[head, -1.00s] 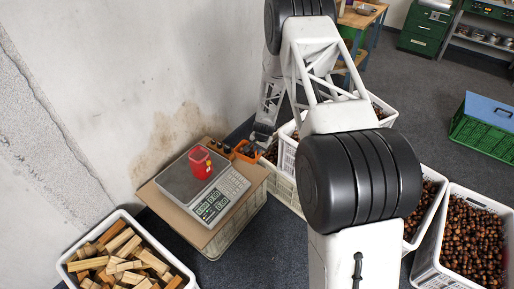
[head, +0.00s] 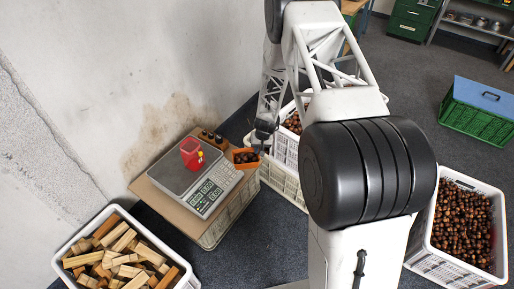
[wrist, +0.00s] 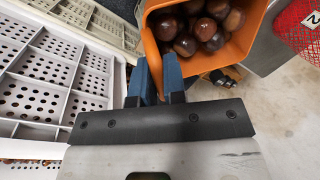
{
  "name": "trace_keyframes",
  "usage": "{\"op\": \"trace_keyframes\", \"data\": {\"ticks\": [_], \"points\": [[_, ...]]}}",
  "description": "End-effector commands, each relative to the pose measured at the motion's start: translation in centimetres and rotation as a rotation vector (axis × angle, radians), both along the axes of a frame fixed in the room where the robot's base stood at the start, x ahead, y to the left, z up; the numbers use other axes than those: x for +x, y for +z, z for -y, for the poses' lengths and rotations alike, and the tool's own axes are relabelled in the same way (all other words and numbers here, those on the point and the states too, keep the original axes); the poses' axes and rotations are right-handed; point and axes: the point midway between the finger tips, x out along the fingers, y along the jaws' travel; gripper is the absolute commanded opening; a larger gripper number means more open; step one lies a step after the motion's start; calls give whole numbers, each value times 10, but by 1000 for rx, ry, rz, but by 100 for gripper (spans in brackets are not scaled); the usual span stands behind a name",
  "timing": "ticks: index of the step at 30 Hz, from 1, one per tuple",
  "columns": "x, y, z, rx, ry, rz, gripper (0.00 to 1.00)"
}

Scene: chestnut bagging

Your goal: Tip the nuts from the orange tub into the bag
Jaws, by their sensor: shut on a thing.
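The orange tub (head: 247,156) hangs in my gripper beside the scale's right edge, with brown nuts in it. In the wrist view my gripper (wrist: 160,78) has its blue fingers shut on the wall of the orange tub (wrist: 232,58), and several nuts (wrist: 200,25) show inside. The red mesh bag (head: 192,153) stands open on the scale, left of the tub and apart from it. Part of the red bag (wrist: 300,28) shows at the right of the wrist view.
The scale (head: 178,172) rests on a board over a crate against the wall. White crates of chestnuts (head: 462,228) stand to the right, and a crate of wood blocks (head: 62,262) at lower left. Small dark items (head: 208,136) sit behind the scale.

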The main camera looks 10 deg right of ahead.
Motion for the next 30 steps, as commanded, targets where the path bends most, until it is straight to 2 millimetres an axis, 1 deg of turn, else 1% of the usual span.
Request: {"op": "trace_keyframes", "data": {"ticks": [5, 17, 23, 26, 30], "points": [[-4, 1, 0, 4, 45, 3, 0], [21, 29, -33, 6, 9, 4, 0], [38, 51, -60, 7, -14, 5, 0], [50, 68, -81, 9, -31, 7, 0], [66, 95, -116, 10, -58, 6, 0]]}}
